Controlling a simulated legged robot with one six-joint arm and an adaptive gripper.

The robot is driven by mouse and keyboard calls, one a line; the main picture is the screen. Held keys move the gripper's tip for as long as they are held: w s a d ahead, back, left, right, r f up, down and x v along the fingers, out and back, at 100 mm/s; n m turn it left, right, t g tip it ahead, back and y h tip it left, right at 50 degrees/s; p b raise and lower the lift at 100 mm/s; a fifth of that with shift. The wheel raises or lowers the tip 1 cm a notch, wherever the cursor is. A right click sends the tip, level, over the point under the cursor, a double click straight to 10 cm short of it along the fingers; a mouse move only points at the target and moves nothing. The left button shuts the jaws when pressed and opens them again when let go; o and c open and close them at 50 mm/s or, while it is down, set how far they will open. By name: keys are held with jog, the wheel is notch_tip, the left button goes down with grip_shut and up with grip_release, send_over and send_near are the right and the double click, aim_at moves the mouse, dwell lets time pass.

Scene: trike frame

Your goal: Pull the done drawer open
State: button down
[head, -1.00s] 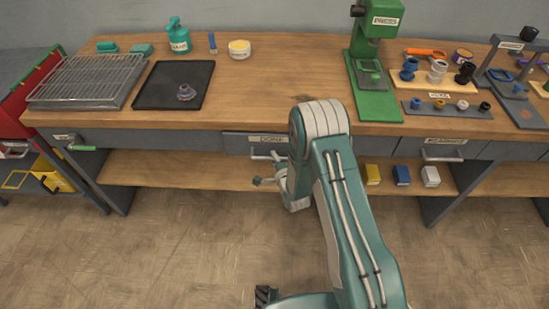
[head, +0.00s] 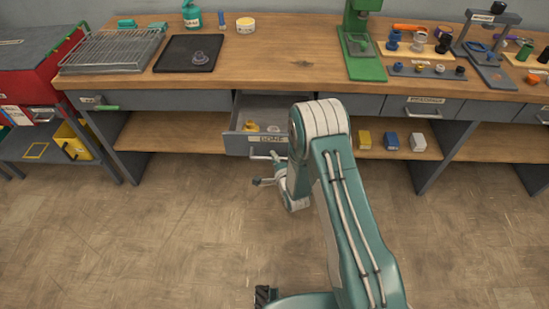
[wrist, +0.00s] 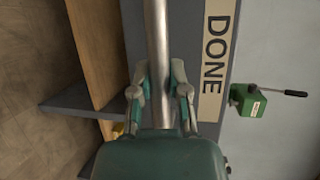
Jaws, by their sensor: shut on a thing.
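The done drawer (head: 240,145) is pulled out from under the bench in the head view. Yellow and pale items (head: 252,126) lie inside it. Its label (wrist: 215,55) reads DONE, sideways in the wrist view. The drawer's metal bar handle (wrist: 158,40) runs between the fingers of my gripper (wrist: 162,90) in the wrist view. My gripper is shut on the handle.
The wooden bench top (head: 290,70) carries a black tray (head: 187,54), a wire rack (head: 110,50) and a green press (head: 362,45). A lower shelf (head: 180,133) runs beneath. A red cabinet (head: 30,80) stands at the left. The floor in front is clear.

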jog(key=shift+s+a+f, duration=0.2)
jog(key=shift+s+a, duration=0.05)
jog(key=shift+s, duration=0.4)
jog(key=c, duration=0.6)
grip_release()
jog(key=shift+w, duration=0.1)
jog(key=shift+a, duration=0.15)
jog(key=shift+r, duration=0.1)
jog(key=v, duration=1.1)
jog(key=shift+s, duration=0.35)
